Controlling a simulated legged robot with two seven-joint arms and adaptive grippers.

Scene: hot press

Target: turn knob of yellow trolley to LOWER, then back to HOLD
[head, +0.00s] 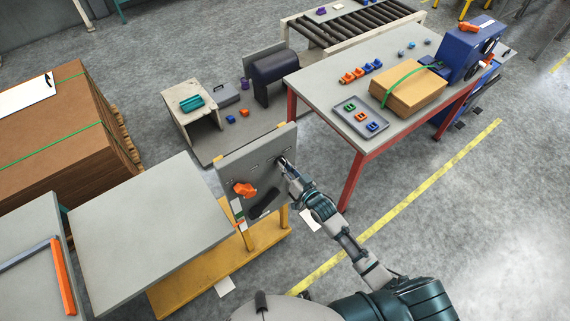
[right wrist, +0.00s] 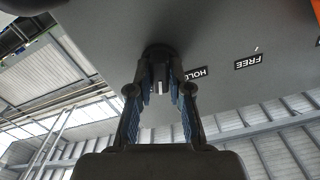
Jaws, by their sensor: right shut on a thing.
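The yellow trolley (head: 268,246) has a grey lift top (head: 150,230) and an upright grey control panel (head: 232,163). My right gripper (head: 284,163) is at the upper right of this panel. In the right wrist view my right gripper (right wrist: 160,88) is shut on a dark knob (right wrist: 157,52), with one finger on each side. A HOLD label (right wrist: 197,72) sits just right of the knob, partly covered by a finger. A FREE label (right wrist: 247,62) is farther right. No LOWER label shows, and I cannot tell where the knob points. My left gripper is out of view.
An orange knob (head: 244,189) and a black handle (head: 264,204) are on the same panel. A red-legged table (head: 330,82) with a box (head: 408,90) and a tray (head: 345,124) stands close to the right. Stacked brown boards (head: 50,130) stand at left.

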